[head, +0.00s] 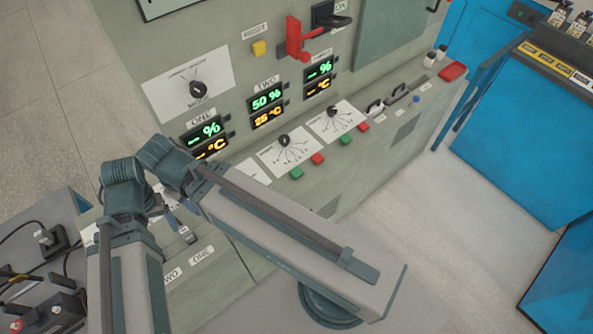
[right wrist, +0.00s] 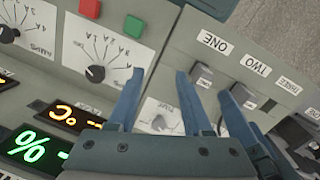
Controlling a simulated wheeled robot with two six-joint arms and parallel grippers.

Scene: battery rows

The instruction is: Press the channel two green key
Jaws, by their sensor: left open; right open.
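The channel two green key (head: 296,173) sits below the channel two dial on the sloped console, left of a red key (head: 317,159). Nothing touches it in the head view. My left gripper (head: 177,218) is small and partly covered, low at the left near the ONE and TWO switches; it is open and well away from the key. My right gripper (right wrist: 159,75) shows two parted blue fingers in the right wrist view, open and empty. A green key (right wrist: 133,26) beyond its fingers, beside a dial, appears to be channel one's.
The channel two display (head: 266,104) reads 50 %. Channel three has its own green key (head: 345,139). My grey arm (head: 290,220) crosses before the console and hides part of channel one. A switch labelled ONE (right wrist: 203,76) stands close to blue finger parts. Open floor (head: 430,240) lies right.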

